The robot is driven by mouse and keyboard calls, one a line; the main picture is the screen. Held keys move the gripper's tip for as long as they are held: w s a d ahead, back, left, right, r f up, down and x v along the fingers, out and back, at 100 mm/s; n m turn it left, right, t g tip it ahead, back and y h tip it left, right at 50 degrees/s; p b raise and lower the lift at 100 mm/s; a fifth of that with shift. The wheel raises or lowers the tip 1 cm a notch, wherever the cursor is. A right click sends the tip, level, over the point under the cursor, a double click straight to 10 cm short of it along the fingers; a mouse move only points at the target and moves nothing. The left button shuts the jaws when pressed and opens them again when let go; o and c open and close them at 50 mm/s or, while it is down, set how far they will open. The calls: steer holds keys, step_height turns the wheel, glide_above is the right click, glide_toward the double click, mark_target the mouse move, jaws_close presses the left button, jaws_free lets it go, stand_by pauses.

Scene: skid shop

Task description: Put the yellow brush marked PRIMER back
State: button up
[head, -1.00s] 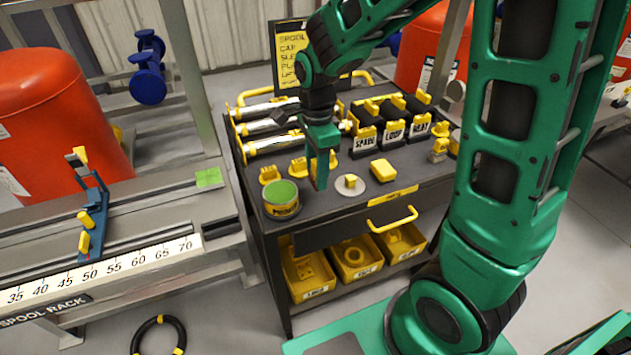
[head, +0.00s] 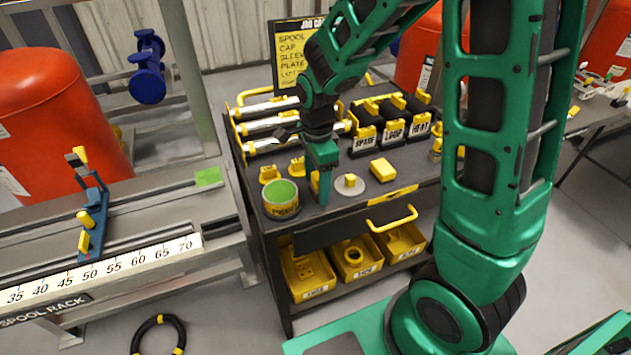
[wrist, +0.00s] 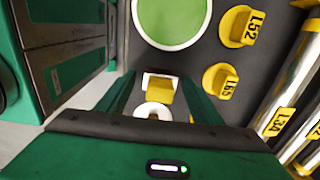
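A small yellow piece with a white edge (wrist: 160,90) shows between my fingertips in the wrist view. It looks like the yellow brush, but no PRIMER marking is readable. In the head view a bit of yellow (head: 314,184) shows beside my finger. My gripper (head: 323,192) points down, low over the cart top; its fingers (wrist: 158,85) look apart, with gaps beside the yellow piece. A round yellow pot with a green inside (head: 282,198) stands just left of my gripper; its dark lettering is unclear. It also shows in the wrist view (wrist: 172,18).
On the dark cart (head: 325,213), a pale disc with a yellow knob (head: 351,184) and a yellow block (head: 383,169) stand right of my gripper. Yellow pieces L52 (wrist: 240,27) and L65 (wrist: 220,80) and silver tubes (head: 268,125) lie behind. Yellow bins (head: 307,273) are below.

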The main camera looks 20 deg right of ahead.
mark_target(317, 175)
steer(key=shift+r, duration=0.1)
step_height(317, 175, up, 12)
steer(key=shift+r, duration=0.1)
stand_by(0.4)
steer(key=s+d+n, duration=0.5)
steer(key=s+d, duration=0.3)
steer(key=s, duration=0.3)
steer(key=s+d+n, duration=0.6)
steer(key=s+d, duration=0.3)
steer(key=s, duration=0.3)
steer(key=shift+s+d+r+n, duration=0.15)
steer(key=shift+s+d+n, duration=0.05)
steer(key=shift+d+n, duration=0.1)
steer(key=shift+w+f, duration=0.25)
steer(key=shift+w, duration=0.4)
